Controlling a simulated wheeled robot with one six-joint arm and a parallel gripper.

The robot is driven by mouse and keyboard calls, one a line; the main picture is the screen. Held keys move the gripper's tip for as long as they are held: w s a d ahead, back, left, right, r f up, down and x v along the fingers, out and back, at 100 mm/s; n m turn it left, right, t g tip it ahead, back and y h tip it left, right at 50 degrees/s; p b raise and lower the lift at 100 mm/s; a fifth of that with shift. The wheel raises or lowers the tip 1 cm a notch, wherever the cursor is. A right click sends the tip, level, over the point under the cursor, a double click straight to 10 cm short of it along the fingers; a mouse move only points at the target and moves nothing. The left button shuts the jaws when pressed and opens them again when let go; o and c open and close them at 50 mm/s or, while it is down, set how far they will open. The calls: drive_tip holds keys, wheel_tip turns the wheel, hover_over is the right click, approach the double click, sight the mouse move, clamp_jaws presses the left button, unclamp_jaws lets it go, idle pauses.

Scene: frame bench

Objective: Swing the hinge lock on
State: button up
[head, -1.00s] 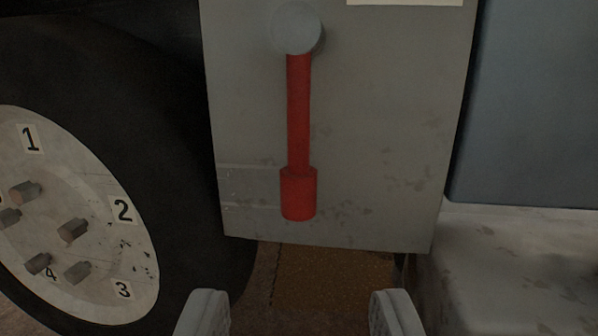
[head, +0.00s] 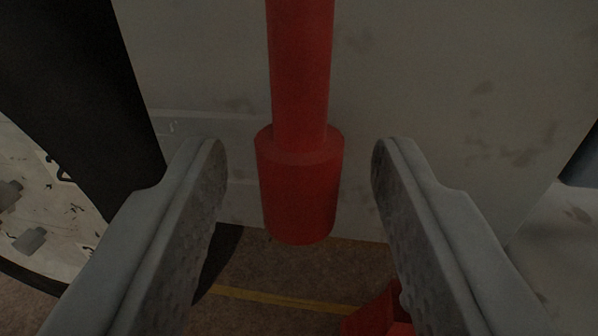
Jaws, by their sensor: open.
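The hinge lock is a red lever (head: 301,75) that hangs straight down in front of a grey panel (head: 430,90). Its thicker red handle end (head: 299,190) is at the middle of the view. My gripper (head: 298,165) is open, with one finger on each side of the handle end. Gaps show between both fingers and the handle, so it is not held. The lever's pivot is out of view above.
A black tyre (head: 75,90) with a pale wheel hub (head: 35,205) is at the left. Below the panel is a brown floor (head: 260,315) with a yellow line (head: 285,298). A red object (head: 380,315) lies low, partly behind the right finger. A pale surface is at the right edge.

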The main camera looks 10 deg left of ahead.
clamp_jaws()
drive_tip(key=shift+a, duration=0.1)
drive_tip(key=shift+a+r+m, duration=0.15)
drive_tip(key=shift+a+m, duration=1.05)
drive_tip(key=shift+m, duration=0.3)
drive_tip(key=a+m, duration=0.1)
drive_tip(key=a+r+m, duration=0.1)
drive_tip(key=m, duration=0.1)
drive_tip(key=a+m+t, duration=0.1)
drive_tip(key=shift+a+r+m, duration=0.15)
drive_tip(key=shift+r+m, duration=0.1)
drive_tip(key=shift+m, duration=0.15)
drive_tip(key=a+r+m+t+h, duration=0.1)
drive_tip(key=a+r+m+h, duration=0.1)
drive_tip(key=r+m, duration=0.3)
drive_tip(key=shift+a+r+m, duration=0.4)
drive_tip(key=shift+a+m, duration=0.4)
drive_tip(key=shift+m, duration=1.6)
